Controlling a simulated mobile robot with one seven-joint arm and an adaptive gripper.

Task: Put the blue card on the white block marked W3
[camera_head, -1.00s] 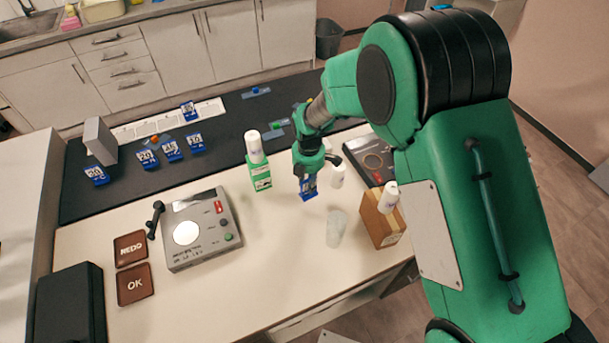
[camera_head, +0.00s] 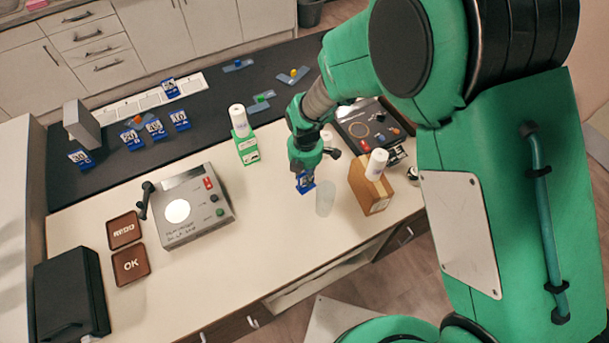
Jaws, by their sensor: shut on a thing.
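My gripper (camera_head: 304,170) is shut on a blue card (camera_head: 306,184) and holds it upright over the right part of the pale table, just left of a translucent cup (camera_head: 325,198). The fingers hide the card's upper part; I cannot tell whether its lower edge touches the table. Several other blue cards with white print stand on the dark mat at the left, one of them at the front (camera_head: 81,158). A white strip with several cells (camera_head: 148,100) lies at the back, with a blue card (camera_head: 170,87) on it. I cannot read a W3 mark anywhere.
A green block (camera_head: 246,152) with a white bottle stands left of my gripper, and a wooden block (camera_head: 369,190) with another bottle stands right. A grey device (camera_head: 194,207), REDO tray (camera_head: 124,230) and OK tray (camera_head: 130,265) are at the left. Bare table (camera_head: 260,235) lies in front.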

